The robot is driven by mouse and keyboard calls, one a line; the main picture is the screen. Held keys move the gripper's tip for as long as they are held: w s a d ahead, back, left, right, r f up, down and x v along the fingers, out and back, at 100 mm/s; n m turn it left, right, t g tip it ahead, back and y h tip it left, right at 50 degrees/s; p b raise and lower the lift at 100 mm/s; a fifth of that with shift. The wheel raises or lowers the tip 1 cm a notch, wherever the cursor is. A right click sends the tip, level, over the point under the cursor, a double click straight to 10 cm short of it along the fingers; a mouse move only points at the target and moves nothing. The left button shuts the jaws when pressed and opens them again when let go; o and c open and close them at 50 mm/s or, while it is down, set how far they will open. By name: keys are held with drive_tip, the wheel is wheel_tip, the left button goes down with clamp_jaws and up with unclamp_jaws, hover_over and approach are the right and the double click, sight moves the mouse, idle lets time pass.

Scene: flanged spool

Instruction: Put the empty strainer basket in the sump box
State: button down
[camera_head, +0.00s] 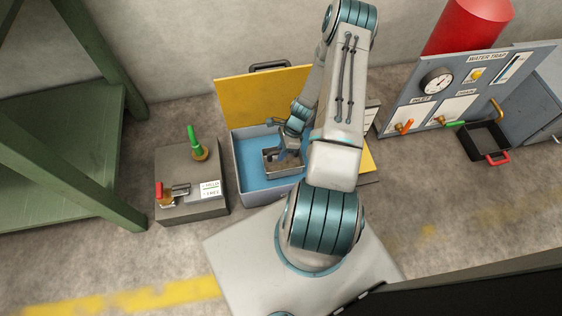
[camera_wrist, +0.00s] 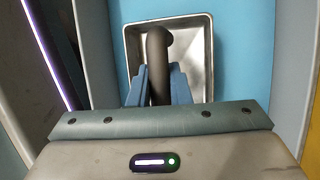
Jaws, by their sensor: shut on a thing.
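The strainer basket (camera_head: 272,168) is a small grey metal tray inside the outline of the sump box (camera_head: 237,172), over its blue floor. The sump box has grey-blue walls and a raised yellow lid at the back. My gripper (camera_head: 287,150) is above the basket. In the wrist view my gripper (camera_wrist: 160,88) is shut on the dark upright handle of the basket (camera_wrist: 196,50). The part of the basket's inside that shows looks empty. My gripper hides its near part. I cannot tell whether its base touches the box floor.
A grey block with a green lever and a red-handled valve (camera_head: 190,190) stands left of the box. A water trap panel (camera_head: 455,90) and a black tray with a red handle (camera_head: 484,142) are at the right. A green rack (camera_head: 70,130) stands at the far left.

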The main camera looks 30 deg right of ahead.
drive_tip(key=shift+f+b, duration=0.85)
drive_tip(key=shift+f, duration=1.75)
drive_tip(key=shift+f+b, duration=0.5)
drive_tip(key=shift+f, duration=0.15)
drive_tip(key=c, duration=1.3)
unclamp_jaws()
drive_tip(key=shift+c, duration=0.2)
